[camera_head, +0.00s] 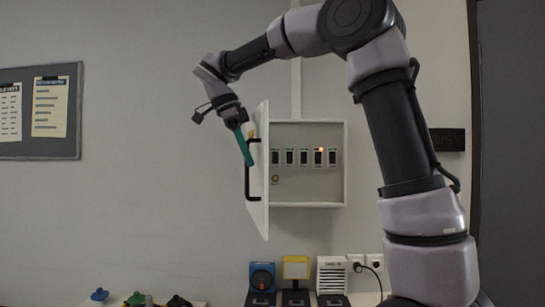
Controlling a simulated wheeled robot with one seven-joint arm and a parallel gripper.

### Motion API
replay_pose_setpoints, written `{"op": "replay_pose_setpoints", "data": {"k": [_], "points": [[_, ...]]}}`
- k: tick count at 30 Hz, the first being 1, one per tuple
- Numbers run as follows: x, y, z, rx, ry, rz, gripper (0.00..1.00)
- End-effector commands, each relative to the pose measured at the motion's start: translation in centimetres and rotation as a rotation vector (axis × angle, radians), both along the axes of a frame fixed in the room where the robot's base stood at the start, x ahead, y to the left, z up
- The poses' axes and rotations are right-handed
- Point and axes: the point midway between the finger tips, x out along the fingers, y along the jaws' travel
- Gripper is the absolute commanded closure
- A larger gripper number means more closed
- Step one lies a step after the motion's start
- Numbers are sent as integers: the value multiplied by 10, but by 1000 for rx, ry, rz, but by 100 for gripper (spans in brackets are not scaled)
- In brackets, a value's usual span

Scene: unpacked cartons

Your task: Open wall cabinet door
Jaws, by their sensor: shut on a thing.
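The white wall cabinet (340,165) hangs on the wall in the middle of the head view. Its white door (261,212) is swung wide open on the left side and seen nearly edge-on. A black bar handle (249,184) stands out from the door's outer face. My gripper (248,158), with green fingers, reaches down from the upper left and is shut on the upper part of the handle. The exact grip is small and partly hidden.
Inside the cabinet is a row of black switches (304,157) with a lit orange lamp. Below stand a blue device (262,277), a yellow-framed device (296,267) and a white box (331,272). A notice board (66,148) hangs at left. Wall left of the door is clear.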

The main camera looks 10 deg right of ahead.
Motion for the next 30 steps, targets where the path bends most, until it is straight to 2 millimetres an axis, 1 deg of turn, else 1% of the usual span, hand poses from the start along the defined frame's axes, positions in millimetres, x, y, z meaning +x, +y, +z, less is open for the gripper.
{"op": "replay_pose_setpoints", "data": {"k": [1,3,9,13,23,24,25,26,30], "points": [[1,9,0,1,0,3,100],[2,18,0,1,1,3,100],[5,32,0,1,0,3,100],[6,35,0,1,0,3,100],[6,35,0,1,0,3,100],[6,35,0,1,0,3,70],[6,35,0,1,0,3,58],[6,35,0,1,0,3,55],[6,35,0,1,0,3,55]]}}
